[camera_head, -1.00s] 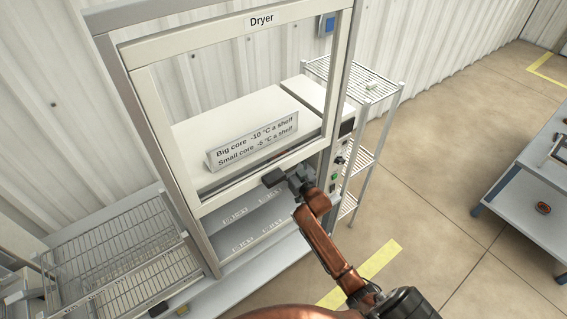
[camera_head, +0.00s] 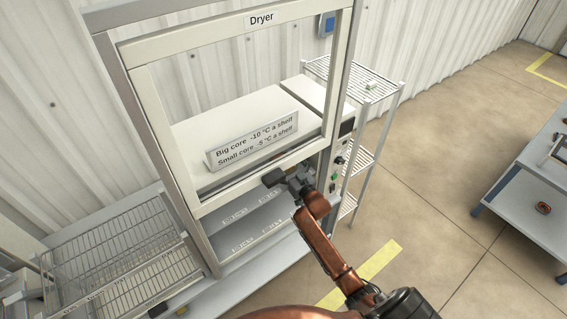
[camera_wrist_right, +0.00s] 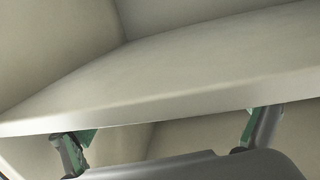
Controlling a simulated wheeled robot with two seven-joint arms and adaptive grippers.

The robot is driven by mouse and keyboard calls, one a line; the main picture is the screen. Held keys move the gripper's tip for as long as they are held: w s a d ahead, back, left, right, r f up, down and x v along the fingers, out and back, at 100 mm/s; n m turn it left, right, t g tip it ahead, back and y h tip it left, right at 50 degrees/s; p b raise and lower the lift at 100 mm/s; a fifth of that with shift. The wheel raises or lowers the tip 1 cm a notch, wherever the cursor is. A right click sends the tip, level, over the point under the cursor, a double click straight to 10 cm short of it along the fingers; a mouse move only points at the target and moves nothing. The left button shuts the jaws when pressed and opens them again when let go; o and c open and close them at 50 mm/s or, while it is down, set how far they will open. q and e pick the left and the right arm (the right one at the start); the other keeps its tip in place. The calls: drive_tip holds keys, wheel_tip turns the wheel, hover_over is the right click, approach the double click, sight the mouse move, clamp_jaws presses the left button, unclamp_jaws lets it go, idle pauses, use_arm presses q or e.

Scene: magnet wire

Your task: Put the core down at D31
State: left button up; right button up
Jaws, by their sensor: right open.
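The dryer (camera_head: 208,212) stands ahead with its framed front panel above an open lower part. Inside the lower part are pale shelves with small labels (camera_head: 243,243), too small to read, so I cannot tell which is D31. My right gripper (camera_head: 272,179) is at the dryer's front, just below the panel's bottom rail. In the right wrist view its green-padded fingers (camera_wrist_right: 160,140) are wide apart, with no core seen between them, near a pale shelf edge (camera_wrist_right: 180,100). No core is visible in the dryer. My left gripper is not in view.
A sign (camera_head: 252,140) about big and small cores is behind the panel. A wire rack (camera_head: 115,255) is at the left and a wire shelf unit (camera_head: 368,92) at the right. A blue-grey cart (camera_head: 520,215) at far right carries a small reddish object (camera_head: 543,208). The floor between is clear.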

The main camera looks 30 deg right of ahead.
drive_tip(key=shift+r, duration=0.1)
drive_tip(key=s+p, duration=0.1)
drive_tip(key=s, duration=1.1)
drive_tip(key=shift+a+r, duration=0.3)
drive_tip(key=shift+f, duration=0.1)
drive_tip(key=s+a+f+g, duration=0.15)
drive_tip(key=s+f, duration=0.25)
drive_tip(key=f, duration=0.7)
drive_tip(key=s+d+f+g, duration=0.1)
drive_tip(key=s+f+g, duration=0.25)
drive_tip(key=f, duration=0.85)
drive_tip(key=s+a+f+g, duration=0.15)
drive_tip(key=s+f, duration=0.35)
drive_tip(key=f, duration=0.6)
drive_tip(key=s+a+f+g, duration=0.3)
drive_tip(key=s+f+g, duration=0.2)
drive_tip(key=s+f, duration=1.15)
drive_tip(key=s+a+f+g, duration=0.1)
drive_tip(key=s+f, duration=0.2)
drive_tip(key=s, duration=0.6)
drive_tip(key=s+a+f+n+g, duration=0.1)
drive_tip(key=s+a+f+g, duration=0.1)
drive_tip(key=s, duration=0.7)
drive_tip(key=s+a+f+n+g, duration=0.1)
drive_tip(key=s+f, duration=0.4)
drive_tip(key=s, duration=0.5)
drive_tip(key=shift+a+g+y, duration=0.15)
drive_tip(key=shift+g+y, duration=0.25)
drive_tip(key=shift+g, duration=0.15)
